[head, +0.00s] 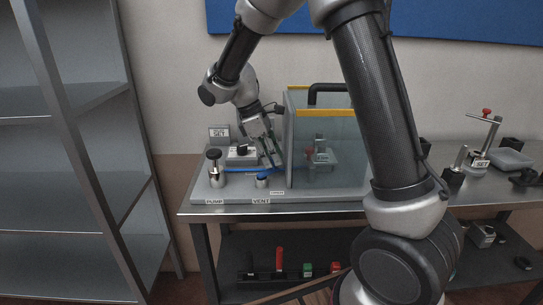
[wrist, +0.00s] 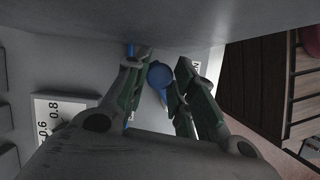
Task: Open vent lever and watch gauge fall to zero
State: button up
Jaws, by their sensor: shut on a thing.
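The blue vent lever (wrist: 160,76) has a round end and shows between my gripper's fingers in the wrist view. A blue knob (head: 262,178) stands above the VENT label in the head view. My gripper (head: 272,160) reaches down beside the clear chamber, with its fingertips close above that knob. In the wrist view my gripper (wrist: 163,68) is shut on the blue lever; the exact contact is hard to see. A white scale plate (wrist: 60,112) marked 0.6 and 0.8 lies at the left; no needle is readable.
A clear chamber (head: 300,150) with yellow edging stands right of my gripper. A pump (head: 216,172) with a black knob is at the left of the grey base. Metal shelving (head: 85,190) stands left of the bench. More fixtures and a tray (head: 512,158) are at the right.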

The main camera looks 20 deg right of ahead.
jog(key=o, duration=1)
jog(key=shift+r, duration=0.1)
jog(key=v, duration=1.2)
